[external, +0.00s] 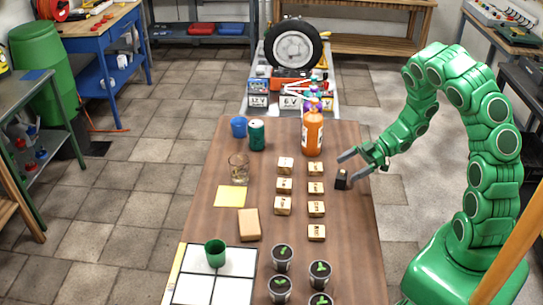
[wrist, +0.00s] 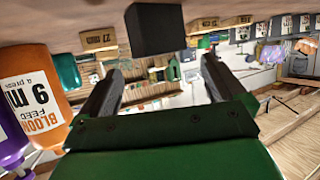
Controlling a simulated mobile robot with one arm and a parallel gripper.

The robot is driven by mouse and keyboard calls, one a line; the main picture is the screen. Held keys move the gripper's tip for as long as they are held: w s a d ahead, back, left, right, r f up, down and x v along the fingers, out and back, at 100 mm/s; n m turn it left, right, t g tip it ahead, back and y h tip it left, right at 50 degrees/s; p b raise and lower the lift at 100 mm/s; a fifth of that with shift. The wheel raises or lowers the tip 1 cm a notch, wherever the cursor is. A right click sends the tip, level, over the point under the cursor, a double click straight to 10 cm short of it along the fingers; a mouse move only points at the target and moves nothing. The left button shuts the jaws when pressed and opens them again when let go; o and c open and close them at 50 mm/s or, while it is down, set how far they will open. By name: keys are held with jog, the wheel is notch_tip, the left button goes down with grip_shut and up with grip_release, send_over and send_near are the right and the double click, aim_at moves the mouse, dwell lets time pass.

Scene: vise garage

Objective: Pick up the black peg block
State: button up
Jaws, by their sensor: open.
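The black peg block (external: 341,180) stands on the right part of the brown table, right of the small wooden blocks. In the wrist view, which looks upside down, it is a dark block (wrist: 156,29) at the top centre, beyond the fingertips. My gripper (external: 352,163) is open and empty, close behind and slightly right of the block in the external view. In the wrist view its two fingers (wrist: 160,76) are spread apart, with nothing between them. The block shows no contact with the fingers.
Several wooden blocks (external: 316,188) stand in two columns left of the black block. An orange bottle (external: 312,134) stands behind them, left of my gripper. The table's right edge is near.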

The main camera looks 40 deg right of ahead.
aim_at(343, 171)
jog(key=shift+x, duration=1.9)
jog(key=shift+s, duration=0.1)
jog(key=c, duration=1.1)
